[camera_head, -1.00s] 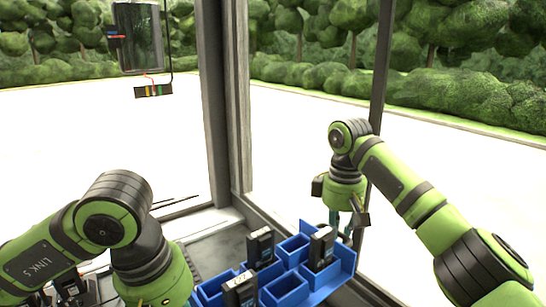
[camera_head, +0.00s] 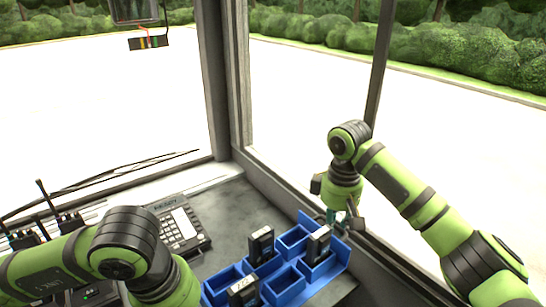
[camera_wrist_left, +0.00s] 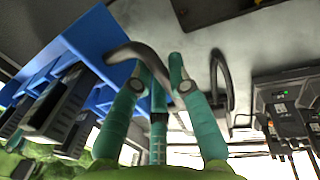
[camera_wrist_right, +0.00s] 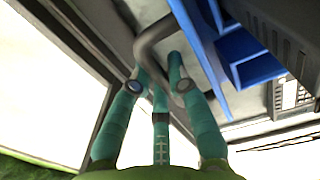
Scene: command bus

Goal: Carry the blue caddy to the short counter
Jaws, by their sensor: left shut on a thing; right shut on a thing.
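The blue caddy (camera_head: 330,277) is in the head view at bottom centre, with open compartments and several dark upright devices (camera_head: 260,245) in it. It looks about level; I cannot tell whether it touches the counter. My right gripper (camera_head: 340,216) is at its far right end. In the right wrist view, that gripper (camera_wrist_right: 158,70) is shut on a grey curved handle beside the caddy's blue wall (camera_wrist_right: 215,60). In the left wrist view, my left gripper (camera_wrist_left: 160,72) is shut on a dark curved handle at the caddy's blue side (camera_wrist_left: 95,42). My left arm hides that gripper in the head view.
A grey counter (camera_head: 235,207) runs below the windows, with a desk phone (camera_head: 180,226) left of the caddy. Radios in chargers (camera_head: 68,222) stand further left. A window post (camera_head: 225,80) and sill are close behind the caddy and right arm.

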